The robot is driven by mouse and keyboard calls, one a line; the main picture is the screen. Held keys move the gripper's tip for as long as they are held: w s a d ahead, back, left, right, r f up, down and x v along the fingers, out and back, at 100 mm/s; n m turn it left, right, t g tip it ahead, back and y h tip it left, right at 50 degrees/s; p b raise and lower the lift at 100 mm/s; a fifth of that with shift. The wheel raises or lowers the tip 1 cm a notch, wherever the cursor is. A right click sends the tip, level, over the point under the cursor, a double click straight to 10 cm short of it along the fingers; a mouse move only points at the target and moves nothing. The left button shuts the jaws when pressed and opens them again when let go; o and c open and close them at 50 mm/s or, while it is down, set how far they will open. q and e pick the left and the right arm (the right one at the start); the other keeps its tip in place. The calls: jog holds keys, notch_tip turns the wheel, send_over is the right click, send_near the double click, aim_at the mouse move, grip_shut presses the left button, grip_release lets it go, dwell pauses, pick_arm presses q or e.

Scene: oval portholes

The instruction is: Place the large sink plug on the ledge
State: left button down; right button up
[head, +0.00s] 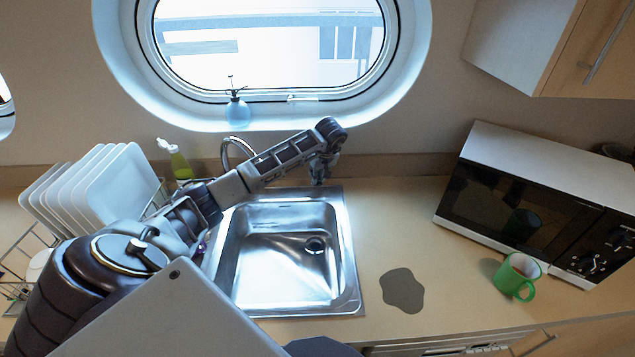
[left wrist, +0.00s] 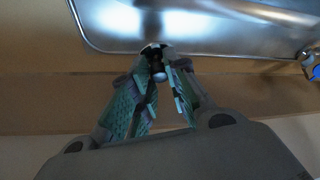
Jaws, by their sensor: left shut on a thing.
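My left gripper (head: 318,180) points down at the back right corner of the sink, by its rim. In the left wrist view the left gripper (left wrist: 160,72) is shut on a small, dark and shiny metallic thing, which looks like the large sink plug (left wrist: 157,51). The fingers hide much of it, and the plug cannot be made out in the head view. The oval window's pale ledge (head: 190,108) is above and behind the gripper, apart from it. My right gripper is not in view.
A blue spray bottle (head: 238,112) stands on the ledge. The tap (head: 232,150) is partly behind my left arm. The sink (head: 270,270) has a dark drain. A plate rack (head: 160,195) and green bottle (head: 180,165) are left; a microwave (head: 535,205) and green mug (head: 517,277) right.

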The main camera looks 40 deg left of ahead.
pick_arm(q)
jog(key=shift+f+p, duration=0.3)
jog(key=shift+f, duration=1.45)
jog(key=shift+f, duration=0.15)
jog(key=c, duration=1.4)
grip_release()
jog(key=shift+b+v, duration=1.05)
jog(key=shift+v, duration=5.1)
